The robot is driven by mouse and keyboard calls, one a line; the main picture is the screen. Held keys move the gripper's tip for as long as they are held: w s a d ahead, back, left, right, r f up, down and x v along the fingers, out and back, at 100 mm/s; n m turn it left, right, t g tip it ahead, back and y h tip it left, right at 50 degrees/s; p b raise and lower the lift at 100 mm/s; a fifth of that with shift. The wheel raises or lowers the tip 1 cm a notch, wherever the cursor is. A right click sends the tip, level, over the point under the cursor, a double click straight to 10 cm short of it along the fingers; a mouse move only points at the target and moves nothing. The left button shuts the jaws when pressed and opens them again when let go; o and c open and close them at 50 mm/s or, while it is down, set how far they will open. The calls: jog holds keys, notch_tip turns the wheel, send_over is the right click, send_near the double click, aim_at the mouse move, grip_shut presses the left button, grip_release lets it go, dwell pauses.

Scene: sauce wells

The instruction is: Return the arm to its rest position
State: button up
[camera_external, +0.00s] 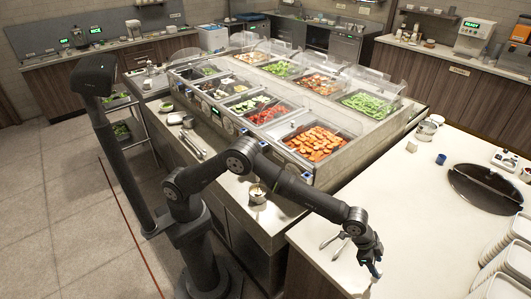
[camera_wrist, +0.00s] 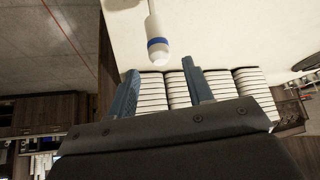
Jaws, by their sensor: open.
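My gripper (camera_external: 373,266) is at the end of my outstretched arm, low over the near part of the white counter (camera_external: 420,215). In the wrist view its two blue-grey fingers (camera_wrist: 160,68) stand apart with nothing clamped between them. A white rod-like thing with a blue band (camera_wrist: 156,42) shows just beyond the fingertips, its rounded end in line with the gap. I cannot tell its distance or whether it touches a finger. A small pale utensil-like thing (camera_external: 329,241) shows beside my wrist in the external view.
Stacked white containers (camera_external: 508,262) stand at the counter's right edge and also show in the wrist view (camera_wrist: 180,92). A round dark well (camera_external: 485,188) is set in the counter. A food bar with an orange-filled pan (camera_external: 316,142) and a small metal pot (camera_external: 257,193) lie behind my arm.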

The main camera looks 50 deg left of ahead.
aim_at(380, 271)
jog(key=x, duration=0.4)
jog(key=shift+d+f, duration=0.1)
jog(key=shift+f, duration=0.15)
jog(key=shift+w+d+r, duration=0.1)
jog(key=shift+d+r, duration=0.05)
notch_tip(380, 271, up, 4)
jog(key=shift+f, duration=0.1)
jog(key=s+r, duration=0.7)
jog(key=s, duration=0.5)
jog(key=w+a+r+n+t, duration=0.1)
jog(key=w+a+r, duration=0.3)
jog(key=w+a, duration=0.55)
jog(key=w+a+r+n, duration=0.1)
jog(key=w+a+r, duration=0.5)
jog(key=a, duration=0.6)
jog(key=w+a+r+n, duration=0.1)
jog(key=w+a, duration=0.2)
jog(key=a, duration=0.8)
jog(key=w+a+r+n+t+y, duration=0.1)
jog(key=w+a+r, duration=0.1)
jog(key=a, duration=1)
jog(key=shift+w+r, duration=0.35)
jog(key=shift+w, duration=0.1)
jog(key=shift+d, duration=0.1)
